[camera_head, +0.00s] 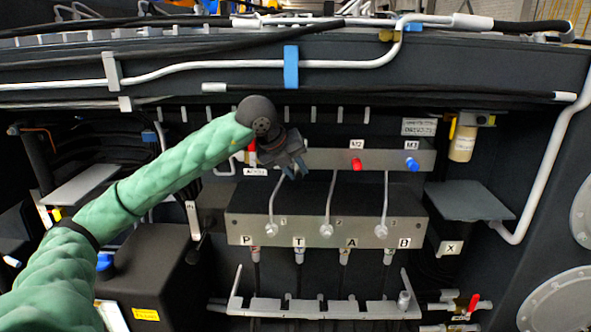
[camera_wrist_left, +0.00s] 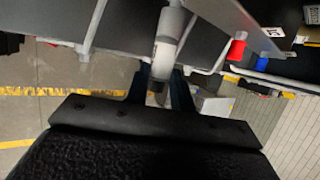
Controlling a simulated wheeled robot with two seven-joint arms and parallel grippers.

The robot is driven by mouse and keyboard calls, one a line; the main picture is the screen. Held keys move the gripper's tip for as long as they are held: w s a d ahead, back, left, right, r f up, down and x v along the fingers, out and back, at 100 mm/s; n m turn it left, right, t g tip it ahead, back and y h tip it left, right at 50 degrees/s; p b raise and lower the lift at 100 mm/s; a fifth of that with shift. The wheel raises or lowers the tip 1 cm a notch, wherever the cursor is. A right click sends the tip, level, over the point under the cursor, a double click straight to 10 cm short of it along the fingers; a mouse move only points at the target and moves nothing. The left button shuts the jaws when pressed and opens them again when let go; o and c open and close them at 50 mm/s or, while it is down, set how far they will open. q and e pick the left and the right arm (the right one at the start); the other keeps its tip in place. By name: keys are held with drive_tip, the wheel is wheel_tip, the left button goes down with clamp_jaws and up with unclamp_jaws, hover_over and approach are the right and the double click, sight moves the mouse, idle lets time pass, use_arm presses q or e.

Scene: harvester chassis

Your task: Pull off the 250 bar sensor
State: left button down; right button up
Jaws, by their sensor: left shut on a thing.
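My left gripper (camera_head: 294,170) is in front of the manifold rail, left of the red cap at M2. In the left wrist view, its two dark fingers (camera_wrist_left: 160,92) are shut on a pale grey cylindrical sensor (camera_wrist_left: 165,50). Fingers and palm hide its lower end. No 250 bar marking is readable, and I cannot tell whether the sensor is still seated. A red-capped fitting (camera_head: 356,163) sits by the M2 label and a blue-capped one (camera_head: 412,163) by M3. Both also show in the wrist view, red (camera_wrist_left: 237,51) and blue (camera_wrist_left: 262,63). My right gripper is not in view.
Below the rail is a dark valve block (camera_head: 340,205) with thin grey pipes and P, T, A, B labels. A yellowish filter (camera_head: 463,140) hangs at the right. A grey shelf plate (camera_head: 468,201) juts out under it. Hoses and pipes run along the upper beam.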

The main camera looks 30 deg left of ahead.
sight(295, 174)
use_arm(q)
drive_tip(key=shift+s+d+b, duration=0.35)
drive_tip(key=shift+s+d, duration=0.05)
drive_tip(key=shift+s, duration=0.25)
drive_tip(key=shift+s+d+b, duration=0.35)
drive_tip(key=shift+s+d, duration=0.05)
drive_tip(key=shift+s, duration=0.25)
